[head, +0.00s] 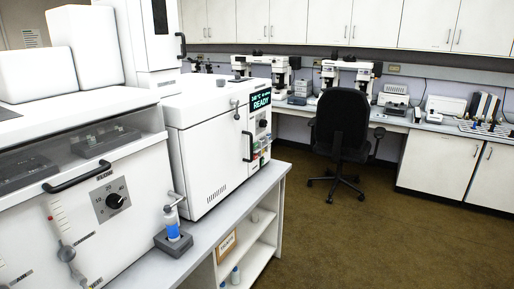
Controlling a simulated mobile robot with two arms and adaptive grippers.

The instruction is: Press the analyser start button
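A white analyser (208,150) stands on the bench at the centre left. Its dark display (260,102) shows a temperature line and READY in green letters. A narrow control panel (264,140) on the right of its front carries small coloured parts, including green and red ones. They are too small to tell which is the start button. A dark vertical handle (247,146) is on the analyser's door, which looks shut. Neither of my grippers is in view.
A larger white instrument (125,170) with a dial stands at left. A black chair (341,135) stands before the back counter with microscopes. The brown floor (340,245) at right is clear.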

